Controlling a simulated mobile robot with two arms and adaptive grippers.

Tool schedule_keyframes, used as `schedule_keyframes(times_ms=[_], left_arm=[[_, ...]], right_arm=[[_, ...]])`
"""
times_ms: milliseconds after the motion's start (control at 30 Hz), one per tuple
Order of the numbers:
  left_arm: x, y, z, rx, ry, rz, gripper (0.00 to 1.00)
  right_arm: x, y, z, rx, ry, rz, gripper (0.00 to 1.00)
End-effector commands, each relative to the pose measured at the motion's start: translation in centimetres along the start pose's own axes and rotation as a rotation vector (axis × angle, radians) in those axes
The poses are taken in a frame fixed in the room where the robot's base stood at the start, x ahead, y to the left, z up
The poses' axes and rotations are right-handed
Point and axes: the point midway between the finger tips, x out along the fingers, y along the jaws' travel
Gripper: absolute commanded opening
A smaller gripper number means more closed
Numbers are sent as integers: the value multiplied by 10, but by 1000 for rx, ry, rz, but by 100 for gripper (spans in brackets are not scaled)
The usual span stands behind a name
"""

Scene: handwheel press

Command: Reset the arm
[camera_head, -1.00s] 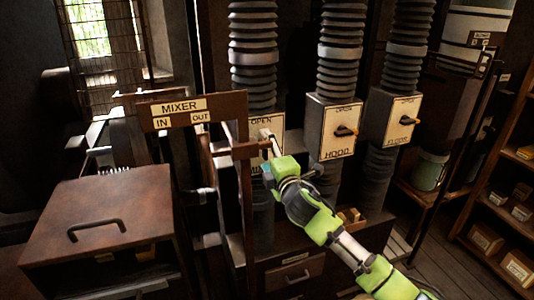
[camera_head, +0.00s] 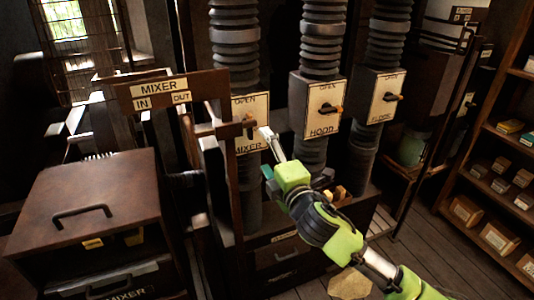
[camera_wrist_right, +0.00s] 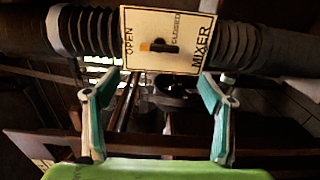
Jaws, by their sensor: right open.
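My right arm, green and grey, comes in from the lower right of the head view. Its gripper (camera_head: 268,152) is just right of and below the MIXER valve box (camera_head: 250,136). In the right wrist view, the teal fingers of the right gripper (camera_wrist_right: 156,105) are spread wide with nothing between them. The MIXER plate (camera_wrist_right: 190,20) is beyond the fingertips, apart from them. Its small lever (camera_wrist_right: 158,47) with a yellowish end sits between the words OPEN and CLOSED. The lever also shows in the head view (camera_head: 249,122). My left gripper is not in view.
HOOD (camera_head: 324,108) and FLOOR (camera_head: 386,95) valve boxes stand to the right on ribbed ducts. A brown frame with the MIXER IN/OUT sign (camera_head: 160,95) is close left of the right gripper. A brown cabinet (camera_head: 85,205) is at left, shelves (camera_head: 490,185) at right. Floor shows between.

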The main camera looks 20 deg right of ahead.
Motion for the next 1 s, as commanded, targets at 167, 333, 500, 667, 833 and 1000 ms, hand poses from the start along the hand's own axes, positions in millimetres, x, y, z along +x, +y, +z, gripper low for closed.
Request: schedule_keyframes(times_ms=[167, 333, 500, 667, 833, 1000], left_arm=[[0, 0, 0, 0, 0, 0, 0], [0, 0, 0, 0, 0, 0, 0], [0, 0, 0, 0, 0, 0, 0], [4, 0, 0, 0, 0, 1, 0], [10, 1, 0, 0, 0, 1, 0], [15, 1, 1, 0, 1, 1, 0]], right_arm=[[-2, 0, 0, 0, -1, -1, 75], [-1, 0, 0, -1, 0, 0, 75], [0, -4, 1, 4, -2, -7, 75], [6, -58, 11, 67, -24, -92, 75], [4, -181, 30, 220, -86, -277, 75], [-27, -309, 43, 386, -171, -461, 75]])
